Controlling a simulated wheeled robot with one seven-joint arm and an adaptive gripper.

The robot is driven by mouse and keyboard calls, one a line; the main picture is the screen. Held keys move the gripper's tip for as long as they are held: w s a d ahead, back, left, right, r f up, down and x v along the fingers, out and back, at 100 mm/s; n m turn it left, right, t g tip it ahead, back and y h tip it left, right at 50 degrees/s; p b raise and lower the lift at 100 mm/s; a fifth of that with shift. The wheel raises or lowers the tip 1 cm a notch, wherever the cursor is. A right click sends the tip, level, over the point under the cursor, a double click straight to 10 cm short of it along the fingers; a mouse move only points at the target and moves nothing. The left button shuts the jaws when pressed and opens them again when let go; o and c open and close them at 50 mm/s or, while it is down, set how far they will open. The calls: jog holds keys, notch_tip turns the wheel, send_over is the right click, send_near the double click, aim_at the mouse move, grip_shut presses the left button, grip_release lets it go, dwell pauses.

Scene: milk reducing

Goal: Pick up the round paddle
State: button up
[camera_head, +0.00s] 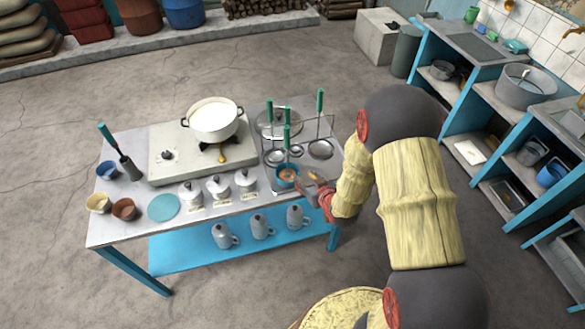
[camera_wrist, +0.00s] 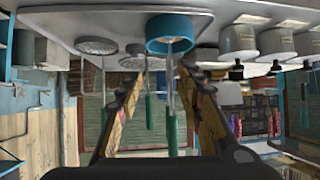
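Several green-handled utensils stand upright in a rack at the table's right end. A flat round disc with a green handle (camera_head: 319,101) looks like a round paddle; I cannot tell which utensil is the named paddle. In the wrist view, which appears upside down, round perforated heads (camera_wrist: 97,45) and a turquoise ring-shaped cup (camera_wrist: 170,32) show. Green handles (camera_wrist: 172,132) lie between my fingers' lines of sight. My gripper (camera_head: 312,184) is beside the turquoise cup at the table's front right. In the wrist view my gripper (camera_wrist: 160,72) is open, with nothing visibly clamped.
A white pot (camera_head: 212,118) sits on the stove block left of the rack. Lidded white jars (camera_head: 219,187) stand close left of my gripper. Grey mugs (camera_head: 259,226) stand on the blue lower shelf (camera_head: 185,256). Blue shelving (camera_head: 480,90) is at right. The left floor is clear.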

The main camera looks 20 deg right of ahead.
aim_at(288, 135)
jog(key=w+a+r+t+y, duration=0.1)
jog(key=w+r+t, duration=0.15)
jog(key=r, duration=0.45)
jog(key=w+a+r+t+y, duration=0.1)
jog(key=w+r+t, duration=0.15)
jog(key=r, duration=0.35)
jog(key=shift+n+t, duration=0.4)
jog(key=w, duration=0.2)
jog(key=w+a, duration=0.1)
jog(key=w, duration=0.3)
jog(key=shift+w+a+f, duration=0.1)
jog(key=shift+w+a, duration=0.15)
jog(key=shift+w, duration=0.1)
grip_shut()
